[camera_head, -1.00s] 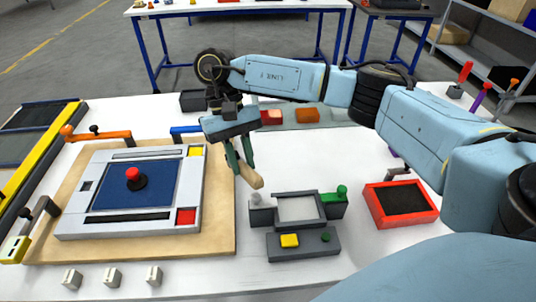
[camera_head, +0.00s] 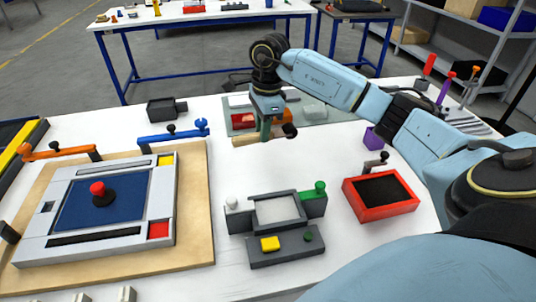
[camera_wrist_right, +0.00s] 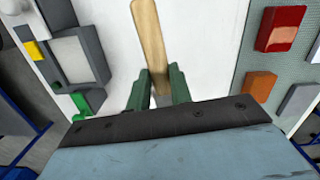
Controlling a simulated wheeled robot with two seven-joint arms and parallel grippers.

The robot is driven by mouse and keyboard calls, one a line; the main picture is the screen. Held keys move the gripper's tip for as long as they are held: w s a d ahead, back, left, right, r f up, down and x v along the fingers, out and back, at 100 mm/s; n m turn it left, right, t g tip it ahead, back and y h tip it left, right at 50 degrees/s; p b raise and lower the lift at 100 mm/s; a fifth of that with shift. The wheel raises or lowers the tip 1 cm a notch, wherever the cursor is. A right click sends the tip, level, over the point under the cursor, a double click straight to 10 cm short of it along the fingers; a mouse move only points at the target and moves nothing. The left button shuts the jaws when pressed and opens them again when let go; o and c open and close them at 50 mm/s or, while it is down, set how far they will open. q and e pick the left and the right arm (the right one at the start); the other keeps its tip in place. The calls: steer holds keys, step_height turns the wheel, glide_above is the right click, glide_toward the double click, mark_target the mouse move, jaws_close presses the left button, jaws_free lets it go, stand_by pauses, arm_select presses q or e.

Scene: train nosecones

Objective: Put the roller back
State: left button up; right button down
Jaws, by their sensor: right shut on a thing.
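My right gripper (camera_head: 265,133) is shut on the roller and holds it above the white table, in front of the grey-green mat. The roller's light wooden handle (camera_head: 248,139) sticks out to the left of the fingers. A dark brown piece shows just right of them; I cannot tell if it is the roller's head. My left gripper is not in view.
The mat (camera_head: 342,116) carries a red block (camera_head: 243,121) and pale blocks; an orange block (camera_wrist_right: 260,85) shows in the wrist view. A grey device (camera_head: 290,246), a red-framed tray (camera_head: 410,202) and a grey frame on a board (camera_head: 200,239) stand nearer. Bare table lies between.

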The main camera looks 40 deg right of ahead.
steer(key=shift+d+m, duration=0.4)
steer(key=shift+d, duration=0.1)
steer(key=shift+d+f, duration=0.15)
steer(key=shift+d, duration=0.05)
steer(key=shift+m, duration=0.3)
step_height(320, 180, down, 10)
steer(key=shift+r+b, duration=0.15)
steer(key=shift+b, duration=0.25)
steer(key=c, duration=1.3)
jaws_free()
steer(key=shift+o, duration=0.2)
